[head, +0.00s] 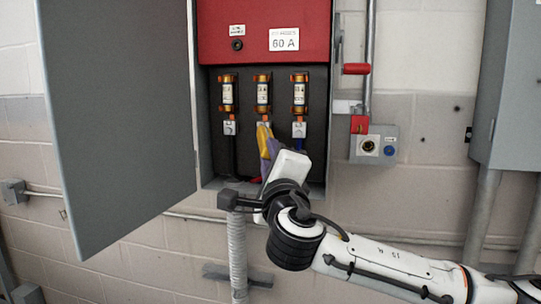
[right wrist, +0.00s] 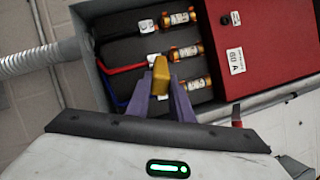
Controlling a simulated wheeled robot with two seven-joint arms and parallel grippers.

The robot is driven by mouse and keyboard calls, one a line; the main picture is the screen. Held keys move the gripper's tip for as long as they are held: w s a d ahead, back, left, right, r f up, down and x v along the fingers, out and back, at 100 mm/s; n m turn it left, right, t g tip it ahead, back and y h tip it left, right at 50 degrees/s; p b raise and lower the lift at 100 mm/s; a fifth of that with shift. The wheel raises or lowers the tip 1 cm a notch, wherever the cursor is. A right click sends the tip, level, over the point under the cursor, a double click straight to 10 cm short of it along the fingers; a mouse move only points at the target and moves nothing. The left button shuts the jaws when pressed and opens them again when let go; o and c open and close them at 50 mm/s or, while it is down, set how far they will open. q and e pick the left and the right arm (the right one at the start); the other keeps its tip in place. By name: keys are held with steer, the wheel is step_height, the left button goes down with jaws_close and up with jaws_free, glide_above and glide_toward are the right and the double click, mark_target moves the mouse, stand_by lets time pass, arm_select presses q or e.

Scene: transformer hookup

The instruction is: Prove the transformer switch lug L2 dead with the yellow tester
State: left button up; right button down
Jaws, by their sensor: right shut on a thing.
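The yellow tester (head: 263,133) is held upright in front of the middle of three metal lugs in the open switch box. My right gripper (head: 266,146), with purple fingers, is shut on it, and the tester also shows between the fingers in the right wrist view (right wrist: 160,76). The middle lug (head: 262,123) sits below the middle fuse, partly hidden by the tester. The left lug (head: 229,128) and right lug (head: 298,130) show clear. I cannot tell whether the tester touches the middle lug. Lug labels are not readable. My left gripper is not in view.
Three fuses stand above the lugs, with the middle fuse (head: 263,93) between the others. A red cover (head: 262,52) marked 60 A is above. The open grey door (head: 118,110) stands left. A red handle (head: 356,69) and socket box (head: 373,145) are right of the box.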

steer(key=shift+r, duration=0.1)
steer(key=s+a, duration=0.2)
steer(key=s, duration=0.4)
steer(key=shift+s, duration=0.3)
stand_by(0.4)
